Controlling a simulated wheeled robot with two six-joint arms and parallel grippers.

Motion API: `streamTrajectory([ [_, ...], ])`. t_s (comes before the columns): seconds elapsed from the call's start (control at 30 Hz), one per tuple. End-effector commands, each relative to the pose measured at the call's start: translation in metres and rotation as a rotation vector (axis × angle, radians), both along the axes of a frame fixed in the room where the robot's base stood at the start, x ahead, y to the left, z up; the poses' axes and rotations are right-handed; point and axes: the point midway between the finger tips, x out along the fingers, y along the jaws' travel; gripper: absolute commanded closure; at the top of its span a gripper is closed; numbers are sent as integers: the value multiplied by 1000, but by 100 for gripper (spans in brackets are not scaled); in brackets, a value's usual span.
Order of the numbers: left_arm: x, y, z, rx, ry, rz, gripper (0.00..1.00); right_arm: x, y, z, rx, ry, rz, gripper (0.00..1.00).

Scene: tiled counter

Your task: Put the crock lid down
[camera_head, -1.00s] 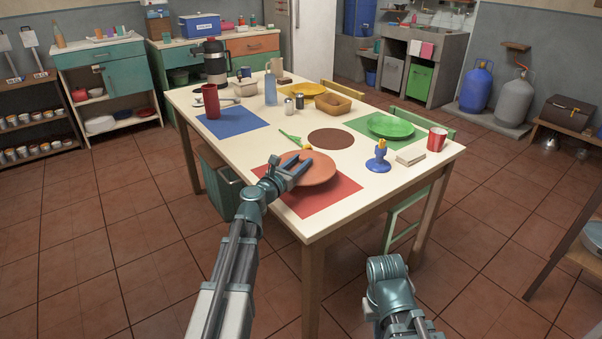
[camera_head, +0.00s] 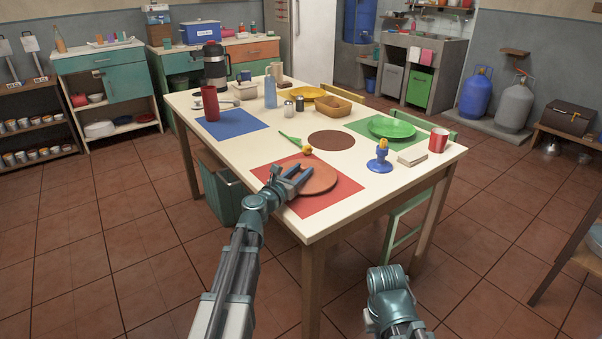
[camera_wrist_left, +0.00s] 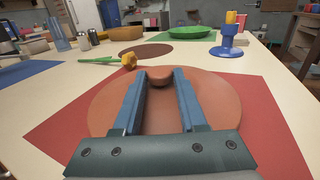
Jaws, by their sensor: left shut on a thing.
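The crock lid (camera_head: 318,182) is a round terracotta-brown disc over the red mat (camera_head: 344,195) at the table's near edge. In the left wrist view the lid (camera_wrist_left: 211,107) spreads beneath the fingers, with its round knob (camera_wrist_left: 174,75) between the fingertips. My left gripper (camera_head: 299,171) is shut on the lid's knob; its two blue fingers also show in the left wrist view (camera_wrist_left: 164,85). The lid looks flat and at or very near the mat; I cannot tell whether it touches. My right arm shows at the lower right, its gripper hidden.
A yellow tulip (camera_head: 294,141) lies just behind the red mat. A blue egg cup (camera_head: 378,161) and a green plate (camera_head: 391,127) stand to the right. A brown round mat (camera_head: 331,140) lies bare mid-table. The table's front edge is close to my left arm.

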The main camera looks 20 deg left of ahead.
Motion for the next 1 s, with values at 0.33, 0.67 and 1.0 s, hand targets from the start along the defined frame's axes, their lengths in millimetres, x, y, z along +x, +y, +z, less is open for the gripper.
streamTrajectory([
  [0.33,0,0,-2,0,0,0,29,0,0,-2,0,0,0,100],
  [0.67,-13,3,1,0,0,2,29,0,0,1,0,0,0,100],
  [1.0,-81,21,1,0,0,3,29,0,0,1,0,0,0,100],
])
